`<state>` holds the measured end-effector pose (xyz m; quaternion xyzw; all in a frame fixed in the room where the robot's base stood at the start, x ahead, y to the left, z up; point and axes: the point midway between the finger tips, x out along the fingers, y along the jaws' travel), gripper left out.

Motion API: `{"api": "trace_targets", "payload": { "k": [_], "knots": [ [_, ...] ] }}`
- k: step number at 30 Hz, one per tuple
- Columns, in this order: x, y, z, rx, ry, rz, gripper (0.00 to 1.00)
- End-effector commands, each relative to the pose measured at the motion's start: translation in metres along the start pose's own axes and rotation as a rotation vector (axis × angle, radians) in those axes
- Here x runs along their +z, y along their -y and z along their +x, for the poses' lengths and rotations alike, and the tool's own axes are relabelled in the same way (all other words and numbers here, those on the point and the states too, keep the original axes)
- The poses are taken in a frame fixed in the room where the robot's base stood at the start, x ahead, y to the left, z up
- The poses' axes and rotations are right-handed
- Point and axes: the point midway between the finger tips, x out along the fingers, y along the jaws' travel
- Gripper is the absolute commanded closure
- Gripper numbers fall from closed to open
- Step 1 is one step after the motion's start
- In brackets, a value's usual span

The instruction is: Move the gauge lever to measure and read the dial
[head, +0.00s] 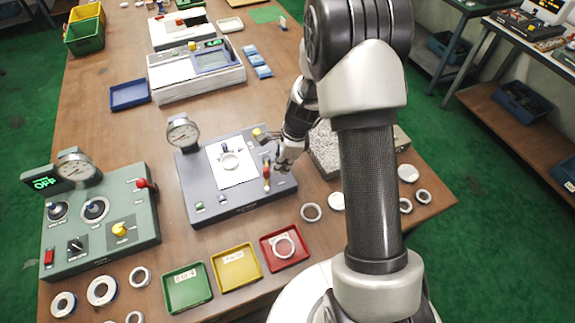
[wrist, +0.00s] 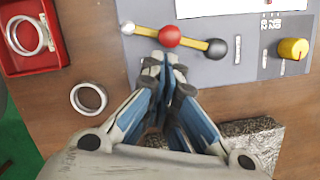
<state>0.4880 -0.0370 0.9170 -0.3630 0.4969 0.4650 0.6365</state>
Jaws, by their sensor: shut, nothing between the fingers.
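The grey gauge unit (head: 205,207) stands mid-table, its round dial (head: 183,131) at the back left; the reading is too small to make out. A bearing ring (head: 230,161) lies on its white plate (head: 226,178). The gauge lever (head: 267,176) is at the unit's right side. In the wrist view the lever's red knob (wrist: 170,36) sits on a brass bar between a silver end and a black end (wrist: 217,48). My gripper (wrist: 164,66) is shut and empty, its fingertips just below the red knob; contact cannot be told. It also shows in the head view (head: 273,167).
Green (head: 187,288), yellow (head: 236,265) and red (head: 283,247) trays line the front; the red one holds a ring. A green control box (head: 100,235) stands left. A speckled block (wrist: 255,138) and loose rings (wrist: 88,98) lie near my gripper. A yellow knob (wrist: 293,48) is on the unit.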

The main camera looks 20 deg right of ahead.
Motion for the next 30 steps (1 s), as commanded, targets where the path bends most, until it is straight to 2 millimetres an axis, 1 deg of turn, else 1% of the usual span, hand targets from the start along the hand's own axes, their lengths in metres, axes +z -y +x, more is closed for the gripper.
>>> {"api": "trace_targets", "payload": {
  "k": [11, 30],
  "knots": [
    [0.0006, -0.0005, -0.0004, -0.001, 0.000, 0.005, 1.00],
    [0.0085, -0.0048, 0.0012, -0.024, 0.000, 0.099, 1.00]
  ]
}}
